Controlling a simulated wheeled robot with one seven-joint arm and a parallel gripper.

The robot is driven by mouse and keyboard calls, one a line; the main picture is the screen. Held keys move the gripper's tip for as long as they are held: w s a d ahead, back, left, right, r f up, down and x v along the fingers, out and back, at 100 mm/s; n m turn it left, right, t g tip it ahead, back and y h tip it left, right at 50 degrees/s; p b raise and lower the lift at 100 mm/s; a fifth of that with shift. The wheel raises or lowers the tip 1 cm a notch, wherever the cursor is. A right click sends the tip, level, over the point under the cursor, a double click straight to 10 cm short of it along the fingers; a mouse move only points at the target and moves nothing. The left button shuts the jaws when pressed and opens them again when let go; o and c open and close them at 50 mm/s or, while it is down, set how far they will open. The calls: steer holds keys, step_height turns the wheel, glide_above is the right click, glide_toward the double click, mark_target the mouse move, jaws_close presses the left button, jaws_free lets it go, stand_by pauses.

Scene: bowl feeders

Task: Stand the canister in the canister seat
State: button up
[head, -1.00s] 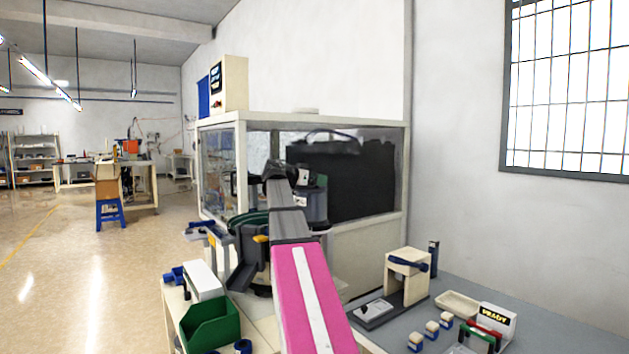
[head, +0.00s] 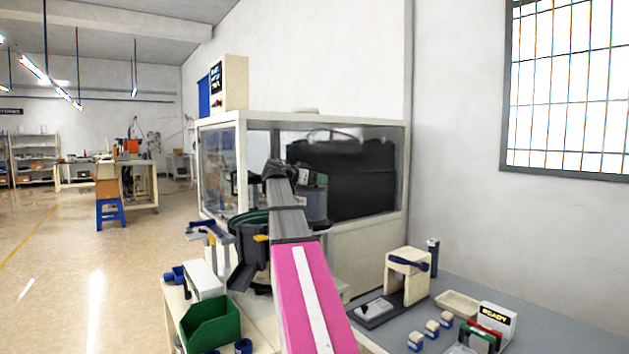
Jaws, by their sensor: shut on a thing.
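My arm reaches forward from the bottom middle to the glazed machine, and its dark wrist end is in front of the glass. My gripper cannot be made out; it is hidden behind or beyond the wrist. No canister can be clearly told in or near it. A small dark upright cylinder (head: 433,257) stands at the back of the grey bench, beside a cream press-like fixture (head: 407,275); I cannot tell whether it is a canister. I cannot pick out the canister seat with certainty. A dark green-rimmed bowl feeder (head: 247,240) is partly hidden by my arm.
The glazed machine cabinet (head: 222,122) stands close around my arm's far end. A green bin (head: 209,325) is on the cream table at lower left. The grey bench (head: 459,283) at right holds a cream tray (head: 457,304), several small blue-and-cream blocks and a sign (head: 497,321). Open floor lies left.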

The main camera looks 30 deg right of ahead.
steer(key=shift+f, duration=0.5)
steer(key=o, duration=1.5)
steer(key=shift+f, duration=0.1)
steer(key=v, duration=1.1)
